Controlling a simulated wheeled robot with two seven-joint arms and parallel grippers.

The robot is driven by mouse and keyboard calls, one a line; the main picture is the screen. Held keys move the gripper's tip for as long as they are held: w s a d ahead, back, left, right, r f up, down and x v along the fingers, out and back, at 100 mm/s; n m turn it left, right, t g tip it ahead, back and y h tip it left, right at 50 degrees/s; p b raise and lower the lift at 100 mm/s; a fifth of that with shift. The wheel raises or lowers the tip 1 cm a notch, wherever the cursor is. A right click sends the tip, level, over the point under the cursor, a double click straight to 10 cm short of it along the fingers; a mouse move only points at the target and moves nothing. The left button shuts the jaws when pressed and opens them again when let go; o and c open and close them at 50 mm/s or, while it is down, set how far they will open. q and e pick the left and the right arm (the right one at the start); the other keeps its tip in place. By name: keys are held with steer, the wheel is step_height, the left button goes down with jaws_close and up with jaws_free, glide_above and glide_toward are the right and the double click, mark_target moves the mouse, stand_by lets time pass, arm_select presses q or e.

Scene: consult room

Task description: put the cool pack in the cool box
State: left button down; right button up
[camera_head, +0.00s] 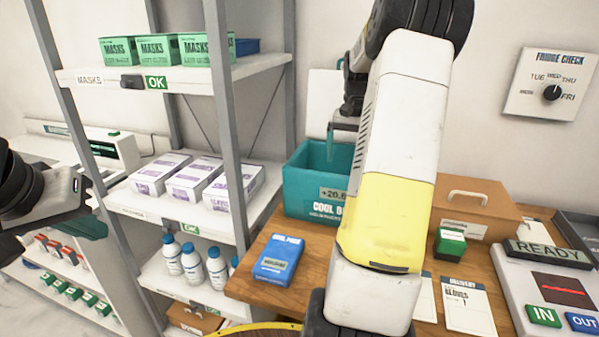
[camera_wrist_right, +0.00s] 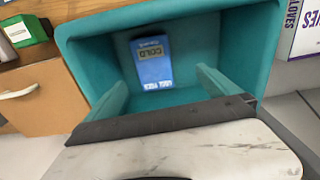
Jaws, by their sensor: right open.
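The teal cool box (camera_head: 302,188) stands on the wooden table against the wall. A blue cool pack (camera_wrist_right: 153,62) lies on its floor in the right wrist view, with a label reading COLD. A second blue pack (camera_head: 278,260) lies flat on the table in front of the box, its small display too blurred to read. My right gripper (camera_head: 335,135) is over the box, pointing down; in the wrist view its teal-tinted fingers (camera_wrist_right: 160,82) are spread apart with nothing between them. My left gripper (camera_head: 84,186) is at the far left, its fingers hard to make out.
A brown box (camera_head: 475,205) and a small green-and-white box (camera_head: 450,243) stand right of the cool box. A panel marked READY (camera_head: 548,254) with IN and OUT buttons is at the right. Shelves (camera_head: 190,200) with cartons and bottles stand left of the table.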

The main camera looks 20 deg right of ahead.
steer(key=s+a+r+n+t, duration=0.15)
steer(key=s+a+r, duration=0.3)
steer(key=a, duration=0.45)
steer(key=s+a+r+n+t, duration=0.1)
steer(key=s+a+r+n, duration=0.2)
steer(key=a+r, duration=0.35)
steer(key=s+a+f+n+t+y, duration=0.2)
steer(key=s+a+f+n+t, duration=0.1)
steer(key=s+a, duration=1)
steer(key=shift+s+a+n, duration=0.35)
steer(key=shift+s+a, duration=0.05)
steer(key=shift+s, duration=0.05)
